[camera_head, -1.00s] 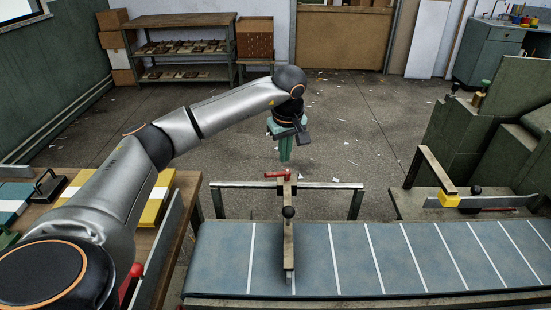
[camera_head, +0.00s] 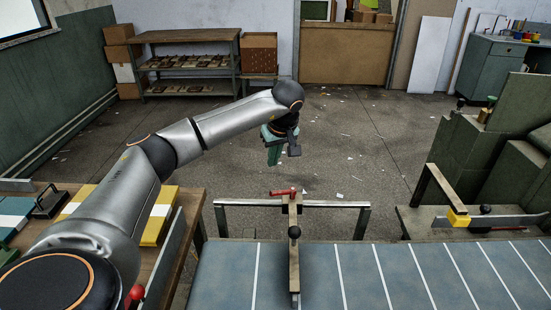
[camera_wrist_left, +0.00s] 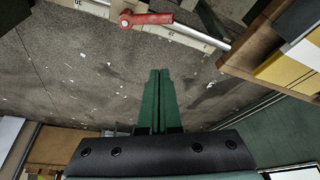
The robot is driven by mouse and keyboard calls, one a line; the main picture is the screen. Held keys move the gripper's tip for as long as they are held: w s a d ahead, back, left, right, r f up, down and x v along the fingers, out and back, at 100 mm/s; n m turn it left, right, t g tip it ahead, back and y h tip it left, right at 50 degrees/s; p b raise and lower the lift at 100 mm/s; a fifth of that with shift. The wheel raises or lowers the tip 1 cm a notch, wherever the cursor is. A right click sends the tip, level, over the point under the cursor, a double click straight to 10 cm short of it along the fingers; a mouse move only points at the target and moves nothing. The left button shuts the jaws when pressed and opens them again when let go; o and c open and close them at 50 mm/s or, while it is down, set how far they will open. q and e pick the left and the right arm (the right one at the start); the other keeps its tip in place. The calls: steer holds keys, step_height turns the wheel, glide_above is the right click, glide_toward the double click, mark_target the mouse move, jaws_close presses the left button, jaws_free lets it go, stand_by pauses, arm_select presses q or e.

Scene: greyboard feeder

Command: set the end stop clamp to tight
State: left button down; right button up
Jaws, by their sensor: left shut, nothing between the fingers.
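The lever also shows at the top of the left wrist view (camera_wrist_left: 150,18), beside a scale strip. My left gripper (camera_head: 274,158) has green fingers, shut and empty, pointing down beyond the rail and apart from the lever. The fingers also show in the wrist view (camera_wrist_left: 159,78). My right gripper is out of view.
A wooden table (camera_head: 172,258) with yellow and green blocks stands at left. Another stop with a yellow block (camera_head: 458,219) is at right, near green stepped blocks (camera_head: 480,145). The floor (camera_head: 345,140) beyond the rail is open, with paper scraps.

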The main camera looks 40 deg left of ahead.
mark_target(282, 194)
arm_select(q)
step_height(282, 194, down, 7)
steer(key=d, duration=0.1)
steer(key=shift+s+d+p, duration=0.3)
steer(key=shift+s+p, duration=0.05)
steer(key=shift+p, duration=0.05)
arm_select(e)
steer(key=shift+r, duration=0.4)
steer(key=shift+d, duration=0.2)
arm_select(q)
steer(key=shift+d+r+n, duration=0.1)
steer(key=shift+d+n, duration=0.05)
steer(key=shift+n, duration=0.15)
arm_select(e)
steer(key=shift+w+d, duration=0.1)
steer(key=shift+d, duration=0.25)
